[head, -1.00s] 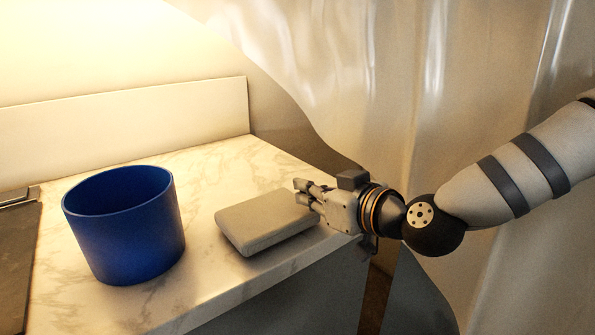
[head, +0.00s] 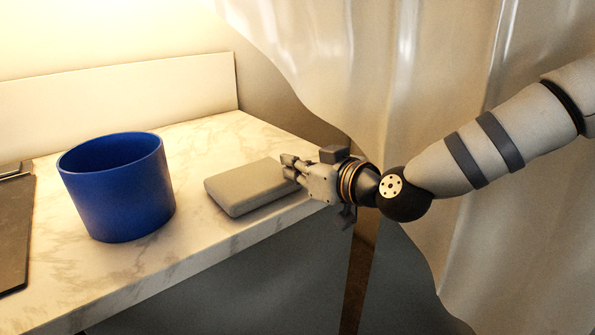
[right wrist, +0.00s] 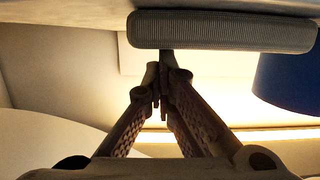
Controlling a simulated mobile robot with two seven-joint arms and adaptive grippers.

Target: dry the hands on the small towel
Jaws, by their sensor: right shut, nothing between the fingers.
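The small towel (head: 245,187) is a folded, light grey pad lying flat on the marble counter near its front right edge. It also shows in the right wrist view (right wrist: 220,32), upside down, across the top. My right gripper (head: 286,170) comes in from the right, at the towel's right end. Its fingertips look shut with nothing between them, also in the right wrist view (right wrist: 163,75). Whether the fingertips touch the towel is hard to tell. My left gripper is not in view.
A blue open container (head: 118,192) stands on the marble counter (head: 190,235) left of the towel. A dark flat panel (head: 14,235) lies at the far left. A pale curtain (head: 400,90) hangs behind my right arm. Some bare counter shows behind the towel.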

